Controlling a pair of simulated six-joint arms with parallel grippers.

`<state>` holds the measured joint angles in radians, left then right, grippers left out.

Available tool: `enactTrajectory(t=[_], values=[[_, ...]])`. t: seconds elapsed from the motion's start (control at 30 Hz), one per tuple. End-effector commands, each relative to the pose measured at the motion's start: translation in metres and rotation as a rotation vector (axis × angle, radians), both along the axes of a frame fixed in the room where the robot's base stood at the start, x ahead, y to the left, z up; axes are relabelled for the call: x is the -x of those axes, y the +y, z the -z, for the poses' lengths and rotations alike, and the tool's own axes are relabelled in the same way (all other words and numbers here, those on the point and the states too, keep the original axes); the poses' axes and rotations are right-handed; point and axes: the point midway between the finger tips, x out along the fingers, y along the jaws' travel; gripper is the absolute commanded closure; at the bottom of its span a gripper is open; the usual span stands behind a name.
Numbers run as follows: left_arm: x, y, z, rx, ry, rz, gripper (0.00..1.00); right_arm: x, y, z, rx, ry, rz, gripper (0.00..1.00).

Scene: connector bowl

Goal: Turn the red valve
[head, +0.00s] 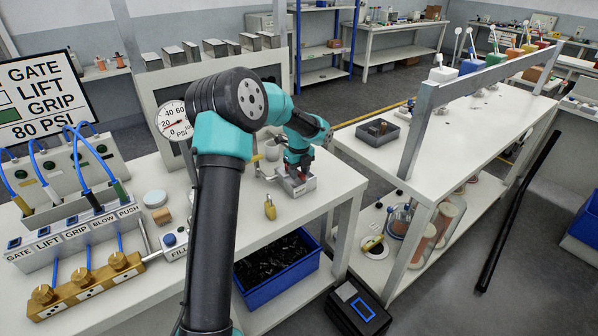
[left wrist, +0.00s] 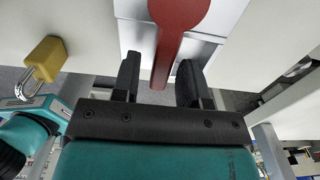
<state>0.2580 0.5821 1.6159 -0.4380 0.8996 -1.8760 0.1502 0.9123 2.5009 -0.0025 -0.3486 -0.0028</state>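The red valve (left wrist: 180,18) shows at the top of the left wrist view, with a round head and a lever pointing toward my gripper. It is on a light grey block (head: 303,187) near the right end of the bench; only a little red shows there in the head view, as my arm covers most of it. My left gripper (left wrist: 159,78) is open, its two dark fingers on either side of the lever's end. Gaps show between the lever and both fingers. My right gripper is in neither view.
A yellow padlock (head: 270,208) lies on the bench near the block; it also shows in the left wrist view (left wrist: 46,58). A pressure gauge (head: 174,120) and a panel with blue hoses stand left. A blue bin (head: 277,285) sits below.

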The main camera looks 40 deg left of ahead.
Motion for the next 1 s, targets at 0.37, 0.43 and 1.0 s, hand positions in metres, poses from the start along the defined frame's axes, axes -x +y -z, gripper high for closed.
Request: enactTrajectory(t=[0.37,0.43,1.0], values=[[0.0,0.0,-0.003,0.0,-0.001,-0.001,0.55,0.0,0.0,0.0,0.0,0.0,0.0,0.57],[-0.001,0.0,-0.007,0.0,-0.002,-0.001,0.55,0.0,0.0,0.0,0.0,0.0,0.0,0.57],[-0.001,0.0,-0.104,-0.001,-0.004,-0.001,0.55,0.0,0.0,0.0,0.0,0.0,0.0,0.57]])
